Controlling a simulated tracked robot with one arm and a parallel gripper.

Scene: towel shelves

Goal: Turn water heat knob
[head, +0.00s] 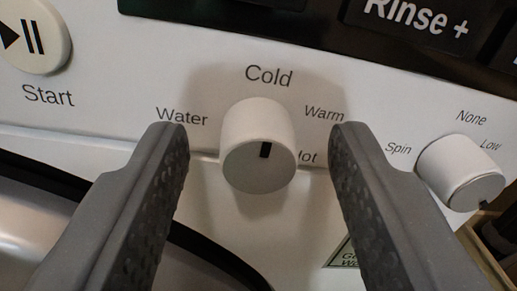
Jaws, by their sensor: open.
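The water heat knob (258,146) is a white round knob in the middle of the head view. Around it are the labels Water, Cold, Warm and Hot. My gripper (260,137) is open, with one grey finger to the left of the knob and the other to the right. There is a visible gap between each finger and the knob. The right finger partly covers the area beside Warm and Hot.
The spin knob (462,173) stands to the right, close to my right finger. A round start button (34,37) is at the upper left. A black display strip (300,22) runs along the top. The curved rim of the washer door (215,262) lies below.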

